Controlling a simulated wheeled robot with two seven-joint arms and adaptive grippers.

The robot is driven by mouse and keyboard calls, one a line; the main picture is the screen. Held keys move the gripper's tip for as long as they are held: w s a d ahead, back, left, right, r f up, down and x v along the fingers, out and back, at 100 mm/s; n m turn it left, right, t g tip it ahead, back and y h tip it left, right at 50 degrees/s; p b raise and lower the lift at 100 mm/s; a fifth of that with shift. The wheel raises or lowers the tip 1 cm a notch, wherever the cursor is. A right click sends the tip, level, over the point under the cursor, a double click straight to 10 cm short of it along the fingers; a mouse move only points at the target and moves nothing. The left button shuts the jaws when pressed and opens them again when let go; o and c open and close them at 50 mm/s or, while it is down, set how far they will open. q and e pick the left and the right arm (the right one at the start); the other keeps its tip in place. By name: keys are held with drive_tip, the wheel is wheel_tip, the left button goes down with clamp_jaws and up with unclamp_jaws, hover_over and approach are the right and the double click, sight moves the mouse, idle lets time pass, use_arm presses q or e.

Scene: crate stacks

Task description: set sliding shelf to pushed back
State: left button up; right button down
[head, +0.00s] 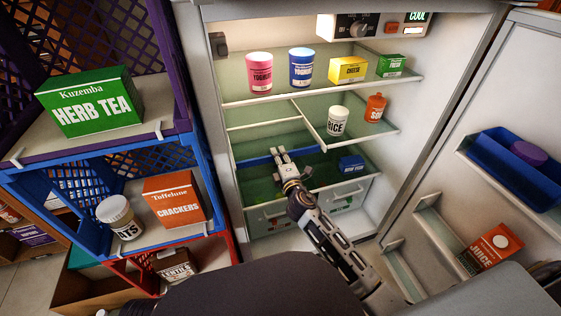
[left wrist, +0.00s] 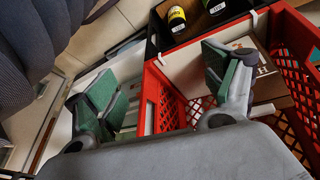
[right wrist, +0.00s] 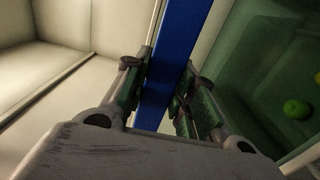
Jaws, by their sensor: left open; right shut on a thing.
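The sliding shelf shows inside the open fridge as a level with a blue front bar (head: 258,160), below the level with the rice tub. My right gripper (head: 283,156) reaches in from below and is shut on the blue bar. In the right wrist view the bar (right wrist: 182,40) runs between the two fingers (right wrist: 160,88). The gripper hides part of the bar in the head view. My left gripper (left wrist: 160,82) is open and empty, above a red crate; it is not visible in the head view.
A rice tub (head: 338,121) and sauce bottle (head: 375,108) stand on the level above. A blue box (head: 351,163) sits right of my right gripper. The open fridge door (head: 440,190) is at the right. Stacked crates (head: 190,150) stand at the left.

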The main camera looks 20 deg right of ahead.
approach(269, 133)
drive_tip(key=w, duration=0.1)
drive_tip(key=w+f, duration=0.1)
drive_tip(key=w, duration=0.1)
drive_tip(key=shift+w+f+b, duration=0.25)
drive_tip(key=shift+b, duration=0.15)
drive_tip(key=w+b, duration=0.1)
drive_tip(key=w, duration=0.4)
drive_tip(key=shift+w+a, duration=0.15)
drive_tip(key=shift+w, duration=0.05)
use_arm(q)
drive_tip(key=shift+t+h, duration=0.5)
drive_tip(key=shift+w+d+f+b, duration=0.15)
drive_tip(key=shift+d+f, duration=0.15)
drive_tip(key=shift+f, duration=0.6)
drive_tip(key=shift+w+d+f+b, duration=0.1)
drive_tip(key=shift+d+f, duration=0.15)
drive_tip(key=shift+f, duration=0.7)
drive_tip(key=shift+w+d+f+b, duration=0.15)
drive_tip(key=shift+d+f, duration=0.15)
drive_tip(key=shift+f, duration=0.6)
use_arm(e)
drive_tip(key=shift+w, duration=0.9)
drive_tip(key=c, duration=1.1)
unclamp_jaws()
drive_tip(key=shift+c, duration=0.2)
use_arm(q)
drive_tip(key=shift+s, duration=0.1)
use_arm(e)
drive_tip(key=shift+s, duration=0.1)
